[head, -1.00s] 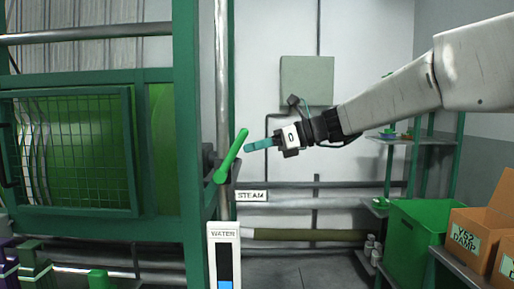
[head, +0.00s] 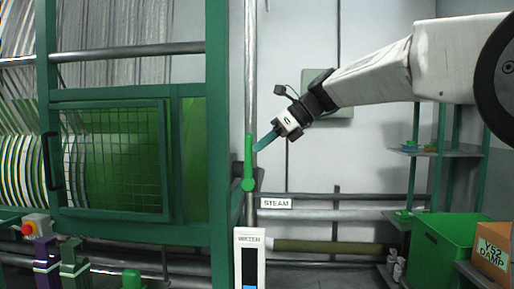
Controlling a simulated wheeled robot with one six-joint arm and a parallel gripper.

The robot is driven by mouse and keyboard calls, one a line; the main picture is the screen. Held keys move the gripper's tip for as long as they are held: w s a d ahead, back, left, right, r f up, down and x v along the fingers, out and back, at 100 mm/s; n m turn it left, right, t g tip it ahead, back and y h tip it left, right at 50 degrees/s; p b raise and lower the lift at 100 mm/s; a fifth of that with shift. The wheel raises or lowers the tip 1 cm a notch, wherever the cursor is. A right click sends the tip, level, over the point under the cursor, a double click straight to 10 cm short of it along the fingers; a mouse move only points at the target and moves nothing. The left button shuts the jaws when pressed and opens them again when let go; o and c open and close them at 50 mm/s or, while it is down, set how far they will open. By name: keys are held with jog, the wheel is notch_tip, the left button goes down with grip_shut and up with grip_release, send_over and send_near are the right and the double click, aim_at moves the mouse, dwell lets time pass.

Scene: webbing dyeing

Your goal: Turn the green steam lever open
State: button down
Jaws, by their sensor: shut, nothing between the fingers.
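The green steam lever (head: 248,163) stands upright beside the green machine frame, its round pivot at the lower end. The STEAM label (head: 276,203) is just right of and below that pivot. My gripper (head: 258,147) is shut, with its teal fingers pointing down and left. Its fingertips are at the right side of the lever's upper half, very close to it; whether they touch I cannot tell. Nothing shows between the fingers.
The green machine frame (head: 222,130) and its mesh guard (head: 112,160) stand left of the lever. A vertical pipe (head: 250,60) runs behind it. A WATER gauge (head: 249,262) stands below. Shelves, a green bin (head: 440,255) and a cardboard box (head: 492,250) are at right.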

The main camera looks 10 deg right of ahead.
jog(key=shift+a+r, duration=0.15)
dwell(0.4)
jog(key=s+d+f+v, duration=0.1)
jog(key=v, duration=1.2)
jog(key=s+d+f+n+g+h, duration=0.1)
jog(key=s+f+n+h, duration=0.1)
jog(key=s+f+n, duration=0.4)
jog(key=s+d+f+n+g+h, duration=0.15)
jog(key=f+n, duration=0.25)
jog(key=f, duration=0.4)
jog(key=s+f+n+h, duration=0.2)
jog(key=s+f+n, duration=0.4)
jog(key=s+f, duration=0.3)
jog(key=s+f+n+h, duration=0.3)
jog(key=s+f+n, duration=0.4)
jog(key=s, duration=1)
notch_tip(320, 180, down, 3)
jog(key=shift+s+r+h, duration=0.15)
jog(key=shift+s+h, duration=0.05)
jog(key=shift+h, duration=0.15)
jog(key=shift+s+d+g, duration=0.1)
jog(key=shift+g, duration=0.15)
